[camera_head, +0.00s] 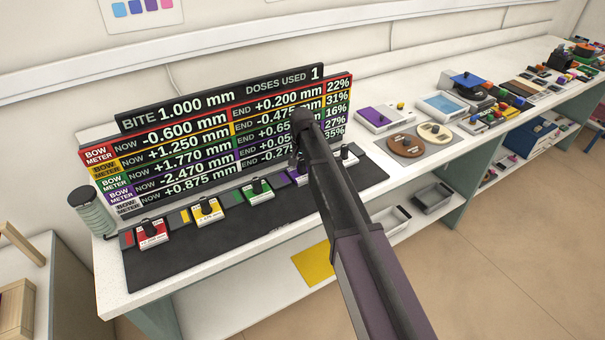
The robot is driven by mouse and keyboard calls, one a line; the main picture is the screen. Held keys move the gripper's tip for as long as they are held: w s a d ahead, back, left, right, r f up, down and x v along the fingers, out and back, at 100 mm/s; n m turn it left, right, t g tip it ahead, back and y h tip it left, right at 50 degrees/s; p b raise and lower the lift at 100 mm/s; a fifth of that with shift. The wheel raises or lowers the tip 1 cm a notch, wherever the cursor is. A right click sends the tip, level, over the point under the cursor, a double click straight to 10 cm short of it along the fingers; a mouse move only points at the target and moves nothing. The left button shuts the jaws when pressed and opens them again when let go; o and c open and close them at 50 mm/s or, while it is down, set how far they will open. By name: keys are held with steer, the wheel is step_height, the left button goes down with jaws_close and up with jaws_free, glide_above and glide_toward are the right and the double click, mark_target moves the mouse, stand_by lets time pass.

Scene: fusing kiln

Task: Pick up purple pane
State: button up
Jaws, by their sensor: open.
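A small purple pane (281,181) shows as a strip on the black mat (205,240), beside a gauge block with a purple face (298,177). My arm crosses in front of this block and hides part of it. My gripper (296,152) is at the far end of my arm, in front of the display board and near the purple gauge. Its fingers are small and dark, and mostly hidden by the arm. It is open, and I see nothing held in it. I cannot tell its height above the mat.
Red (152,235), yellow (207,211) and green (257,191) gauge blocks stand in a row on the mat. The display board (220,130) rises behind them. The mat's front is bare.

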mark_target(302, 160)
stand_by(0.4)
jaws_close()
steer(key=shift+r, duration=0.1)
step_height(302, 160, up, 3)
steer(key=p, duration=0.3)
steer(key=shift+r, duration=0.15)
steer(key=s+a, duration=0.1)
steer(key=s, duration=0.4)
steer(key=s+a+r+p, duration=0.1)
steer(key=s, duration=0.4)
steer(key=s+a+p, duration=0.1)
steer(key=s, duration=0.4)
steer(key=shift+s+a+r, duration=0.25)
steer(key=shift+s+a, duration=0.05)
steer(key=shift+a, duration=0.1)
